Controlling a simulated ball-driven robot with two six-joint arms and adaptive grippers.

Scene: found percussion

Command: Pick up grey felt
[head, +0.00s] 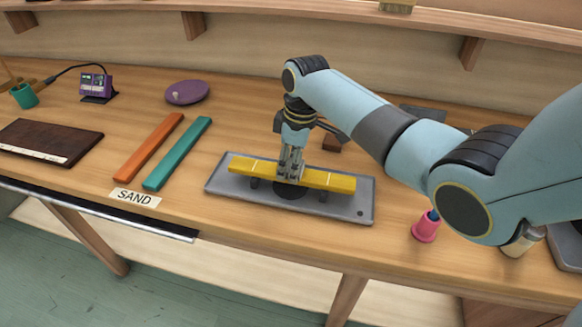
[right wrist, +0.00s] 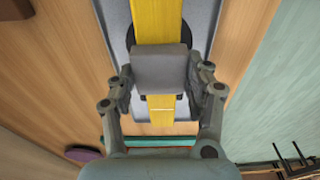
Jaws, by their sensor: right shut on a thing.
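The grey felt (right wrist: 162,70) is a small grey block between the fingertips of my right gripper (right wrist: 163,84) in the right wrist view. The gripper is shut on it, over a yellow bar (right wrist: 157,18). In the head view, my right gripper (head: 290,168) points down at the middle of the yellow bar (head: 330,181). There the felt is too small and covered to make out clearly. I cannot tell whether it touches the bar. My left gripper is not in view.
The yellow bar lies on supports on a grey plate (head: 220,187). An orange bar (head: 150,148), a teal bar (head: 178,153) and a SAND label (head: 135,198) are to the left. A purple disc (head: 187,92) lies behind.

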